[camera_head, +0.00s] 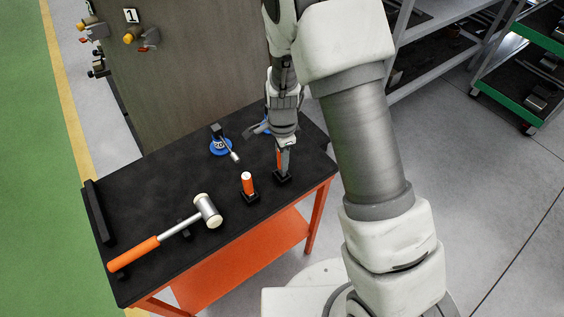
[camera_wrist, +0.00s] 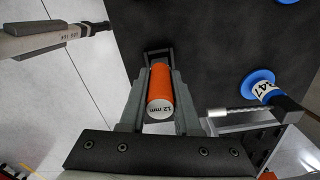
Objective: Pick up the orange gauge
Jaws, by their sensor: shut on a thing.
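The orange gauge (camera_wrist: 160,84), a cylinder with a white end marked "12 mm", stands between my gripper's fingers (camera_wrist: 159,92) in the wrist view. My gripper is shut on it. In the head view, a sliver of this gauge (camera_head: 279,158) shows beside my gripper (camera_head: 284,163), low over a small black holder (camera_head: 283,179) near the table's right edge. I cannot tell whether its lower end is still in the holder. A second orange gauge (camera_head: 247,181) stands upright in another black holder (camera_head: 250,197) to the left.
The black-topped table (camera_head: 150,193) also bears an orange-handled mallet (camera_head: 181,228) at the front left. A blue-based tool (camera_head: 221,146) stands at the back and shows as a blue-ringed piece (camera_wrist: 258,84) in the wrist view. A grey panel (camera_head: 185,70) stands behind.

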